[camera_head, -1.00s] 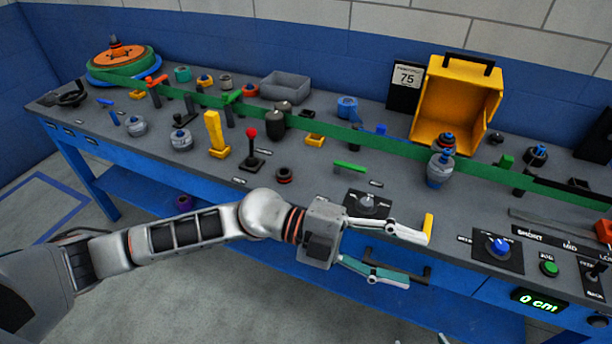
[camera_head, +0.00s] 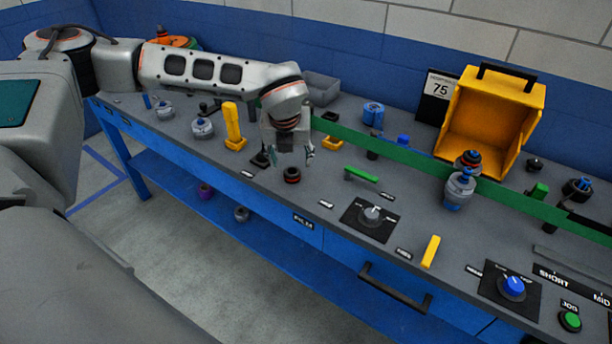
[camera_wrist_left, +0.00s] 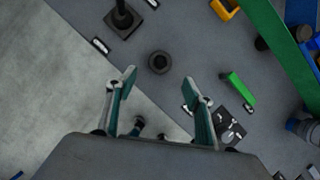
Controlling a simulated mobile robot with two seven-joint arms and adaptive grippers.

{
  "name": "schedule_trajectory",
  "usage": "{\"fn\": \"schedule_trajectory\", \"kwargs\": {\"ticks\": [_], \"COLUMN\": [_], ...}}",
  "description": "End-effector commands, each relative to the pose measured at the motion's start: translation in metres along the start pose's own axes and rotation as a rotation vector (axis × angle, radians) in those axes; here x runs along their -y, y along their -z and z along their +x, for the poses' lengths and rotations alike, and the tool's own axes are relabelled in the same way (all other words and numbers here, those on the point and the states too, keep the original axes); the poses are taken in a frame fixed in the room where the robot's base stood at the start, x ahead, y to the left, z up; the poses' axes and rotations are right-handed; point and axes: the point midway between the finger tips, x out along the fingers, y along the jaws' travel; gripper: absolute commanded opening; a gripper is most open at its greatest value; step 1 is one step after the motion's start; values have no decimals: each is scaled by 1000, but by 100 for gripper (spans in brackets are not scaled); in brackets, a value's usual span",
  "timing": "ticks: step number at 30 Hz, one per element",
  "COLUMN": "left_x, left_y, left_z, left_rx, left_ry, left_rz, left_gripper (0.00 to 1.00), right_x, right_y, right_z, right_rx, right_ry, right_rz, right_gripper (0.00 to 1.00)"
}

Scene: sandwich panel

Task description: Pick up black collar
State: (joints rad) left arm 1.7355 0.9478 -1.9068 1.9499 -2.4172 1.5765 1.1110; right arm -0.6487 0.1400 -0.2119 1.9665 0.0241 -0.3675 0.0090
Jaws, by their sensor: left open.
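A small black collar (camera_head: 292,175) with a reddish band lies flat near the front edge of the grey bench top. In the left wrist view the collar (camera_wrist_left: 160,62) shows as a dark ring with a central hole, just beyond the gap between the fingertips. My left gripper (camera_head: 289,160) is open and points down above the bench, very near the collar. In the left wrist view its two fingers (camera_wrist_left: 158,80) are spread apart with nothing between them. The remaining height above the collar is hard to judge. My right gripper does not show.
A black joystick base (camera_head: 262,159) stands close to the collar's left. A green bar (camera_head: 361,174) and a dial panel (camera_head: 370,217) lie to its right. A yellow upright block (camera_head: 233,124) stands behind left. A green belt (camera_head: 400,149) crosses the bench behind.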

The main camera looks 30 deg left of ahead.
Motion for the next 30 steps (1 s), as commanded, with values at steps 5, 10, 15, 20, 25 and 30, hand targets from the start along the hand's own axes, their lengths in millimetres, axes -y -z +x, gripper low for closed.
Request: {"fn": "schedule_trajectory", "kwargs": {"ticks": [5,10,15,20,25,30], "left_x": [-6,-4,-2,-2,-2,-2], "left_y": [-6,-6,-5,-5,-5,-5], "left_z": [10,27,49,70,77,76], "left_rx": [16,15,14,15,15,15], "left_ry": [-15,-13,-13,-12,-11,-10], "left_rz": [-13,-11,-9,-10,-10,-10], "left_gripper": [52,52,52,52,52,50], "right_x": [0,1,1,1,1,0], "right_y": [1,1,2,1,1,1], "right_z": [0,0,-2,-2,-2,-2], "right_rx": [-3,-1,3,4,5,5], "right_ry": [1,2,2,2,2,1], "right_rz": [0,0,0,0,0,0], "right_gripper": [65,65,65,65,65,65]}}
